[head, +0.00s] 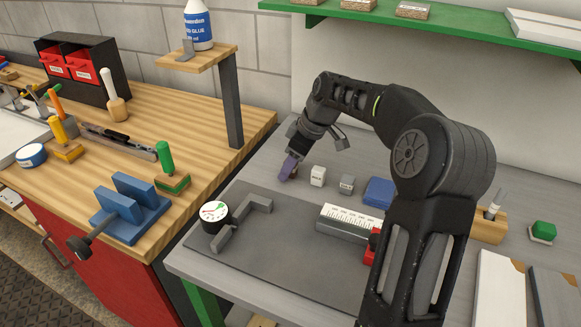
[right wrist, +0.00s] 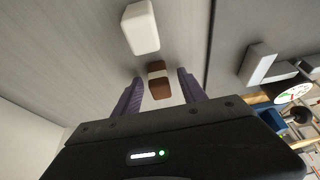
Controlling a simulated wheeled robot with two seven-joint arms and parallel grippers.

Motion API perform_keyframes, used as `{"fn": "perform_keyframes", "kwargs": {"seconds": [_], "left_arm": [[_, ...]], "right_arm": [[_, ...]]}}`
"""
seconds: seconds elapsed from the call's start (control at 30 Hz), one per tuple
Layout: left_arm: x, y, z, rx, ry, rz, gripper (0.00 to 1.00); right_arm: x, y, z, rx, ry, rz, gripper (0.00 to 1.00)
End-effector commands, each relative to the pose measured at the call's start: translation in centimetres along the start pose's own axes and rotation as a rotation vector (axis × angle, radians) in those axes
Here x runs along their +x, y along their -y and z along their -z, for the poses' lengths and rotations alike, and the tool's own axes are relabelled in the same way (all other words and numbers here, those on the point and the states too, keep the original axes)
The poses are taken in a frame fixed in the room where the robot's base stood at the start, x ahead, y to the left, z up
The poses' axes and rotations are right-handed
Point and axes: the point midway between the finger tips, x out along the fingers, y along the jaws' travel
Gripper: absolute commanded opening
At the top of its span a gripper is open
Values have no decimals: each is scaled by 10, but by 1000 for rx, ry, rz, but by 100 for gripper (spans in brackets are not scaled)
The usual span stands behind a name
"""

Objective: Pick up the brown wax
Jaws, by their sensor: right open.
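The brown wax (right wrist: 160,90) is a small brown block with a pale band, lying on the grey worktop. In the right wrist view it sits between the two purple fingers of my right gripper (right wrist: 160,77), with a gap visible on each side. In the head view my right gripper (head: 288,168) reaches down to the worktop from above, and its fingers hide most of the wax. The right gripper is open and holds nothing. My left gripper is not in view.
A white block (head: 318,176) stands close beside the wax, then a grey block (head: 346,184) and a blue block (head: 378,192) in a row to the right. A round dial gauge (head: 214,211) and a grey angle piece (head: 245,222) are nearer the front, on a dark mat (head: 270,262).

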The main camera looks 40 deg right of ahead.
Motion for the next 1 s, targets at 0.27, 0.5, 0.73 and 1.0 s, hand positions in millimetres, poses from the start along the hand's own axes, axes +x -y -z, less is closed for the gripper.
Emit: {"fn": "perform_keyframes", "kwargs": {"seconds": [0.27,0.5,0.73,1.0], "left_arm": [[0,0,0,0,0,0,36],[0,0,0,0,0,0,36],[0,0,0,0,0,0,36],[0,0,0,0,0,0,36]], "right_arm": [[1,0,0,0,-1,-1,49],[1,0,0,0,-1,-1,49],[1,0,0,0,-1,-1,38],[1,0,0,-1,-1,-1,16]]}}
